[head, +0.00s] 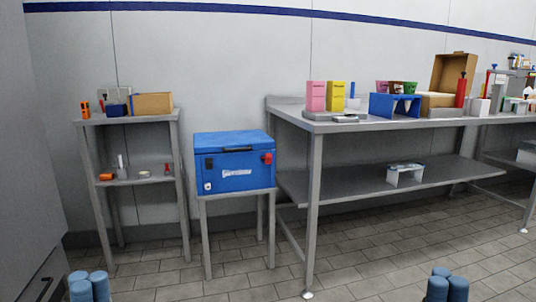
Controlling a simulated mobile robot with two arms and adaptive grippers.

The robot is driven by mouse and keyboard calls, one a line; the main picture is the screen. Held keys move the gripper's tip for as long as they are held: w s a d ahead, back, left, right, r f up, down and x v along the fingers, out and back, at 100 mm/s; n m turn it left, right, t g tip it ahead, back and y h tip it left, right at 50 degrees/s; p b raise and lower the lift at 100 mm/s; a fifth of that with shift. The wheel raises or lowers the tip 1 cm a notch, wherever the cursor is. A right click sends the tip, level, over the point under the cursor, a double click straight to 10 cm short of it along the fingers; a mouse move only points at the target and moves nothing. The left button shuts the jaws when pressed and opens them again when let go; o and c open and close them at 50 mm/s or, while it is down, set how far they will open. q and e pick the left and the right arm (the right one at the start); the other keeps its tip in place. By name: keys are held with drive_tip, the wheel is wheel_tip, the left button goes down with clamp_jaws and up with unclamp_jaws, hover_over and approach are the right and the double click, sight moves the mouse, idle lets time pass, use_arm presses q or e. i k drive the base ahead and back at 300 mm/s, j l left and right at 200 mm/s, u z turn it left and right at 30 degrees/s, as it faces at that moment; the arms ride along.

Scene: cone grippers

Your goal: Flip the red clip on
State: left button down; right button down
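A blue cool box (234,183) stands closed on a small grey stand left of the long table. The red clip (267,158) is on the right part of its front, near the lid's lower edge. It is too small to tell how it is turned. A dark clip (209,163) sits at the front left. My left gripper (88,284) shows as blue rounded fingers at the bottom left, and my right gripper (447,284) at the bottom right. Both are well apart from the box, with their fingers bunched close and cut off by the picture edge. No held thing shows.
The stand (238,197) has thin legs. A grey shelf (130,118) with small items is on the left. A long metal table (380,126) with boxes and tools is on the right, its corner near the box. The tiled floor (350,262) in front is clear.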

sight(268, 156)
drive_tip(key=i+u, duration=0.25)
drive_tip(key=i, duration=0.35)
drive_tip(key=i+l+u, duration=0.25)
drive_tip(key=i, duration=0.3)
drive_tip(key=i+l+u, duration=0.2)
drive_tip(key=i, duration=0.4)
drive_tip(key=i+l+u, duration=0.25)
drive_tip(key=i+l, duration=0.25)
